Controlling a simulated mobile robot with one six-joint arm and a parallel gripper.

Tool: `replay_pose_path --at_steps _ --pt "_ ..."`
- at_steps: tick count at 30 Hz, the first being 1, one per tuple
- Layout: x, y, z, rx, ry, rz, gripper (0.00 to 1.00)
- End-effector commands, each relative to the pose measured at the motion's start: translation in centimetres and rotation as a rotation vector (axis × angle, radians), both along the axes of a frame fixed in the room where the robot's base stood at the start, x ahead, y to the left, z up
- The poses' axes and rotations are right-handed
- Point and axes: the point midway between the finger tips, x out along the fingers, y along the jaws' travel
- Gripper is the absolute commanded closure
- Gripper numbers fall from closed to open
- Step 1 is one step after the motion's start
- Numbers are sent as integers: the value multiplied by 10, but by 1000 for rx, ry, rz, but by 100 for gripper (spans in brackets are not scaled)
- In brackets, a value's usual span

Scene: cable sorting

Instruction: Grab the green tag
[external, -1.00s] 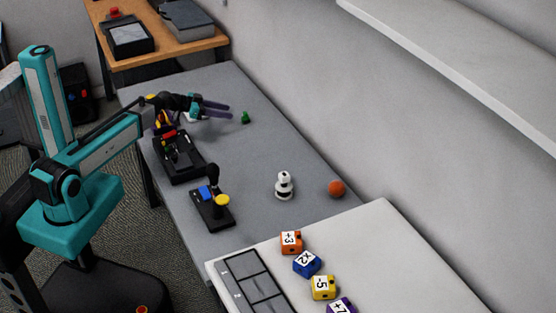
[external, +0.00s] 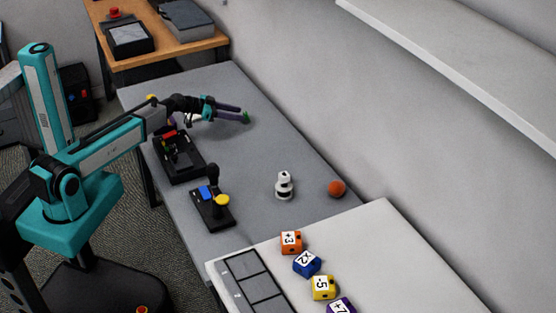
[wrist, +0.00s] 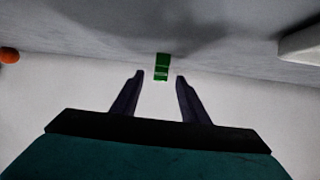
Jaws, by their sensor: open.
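The green tag (wrist: 162,67) stands on the grey table close to the wall. In the wrist view it is centred just beyond the tips of my open gripper (wrist: 159,76), between the lines of the two fingers. In the external view the green tag (external: 246,117) shows at the ends of the fingers of my gripper (external: 238,113), which are partly overlapping it. The fingers are apart with nothing between them.
A black tray (external: 178,158) and a black stand with blue and yellow parts (external: 212,209) sit near the table's front edge. A white figure (external: 284,186) and an orange ball (external: 337,188) stand farther right. The middle of the table (external: 250,155) is clear.

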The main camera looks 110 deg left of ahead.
Motion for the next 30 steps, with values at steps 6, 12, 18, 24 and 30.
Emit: replay_pose_path --at_steps 6,12,18,24,30 --pt "16 13 -7 -1 0 -2 59" --pt "29 23 -15 0 1 -1 59" --pt "35 26 -18 0 0 -1 59" --pt "34 25 -19 0 0 -1 59" --pt "34 25 -19 0 0 -1 59"
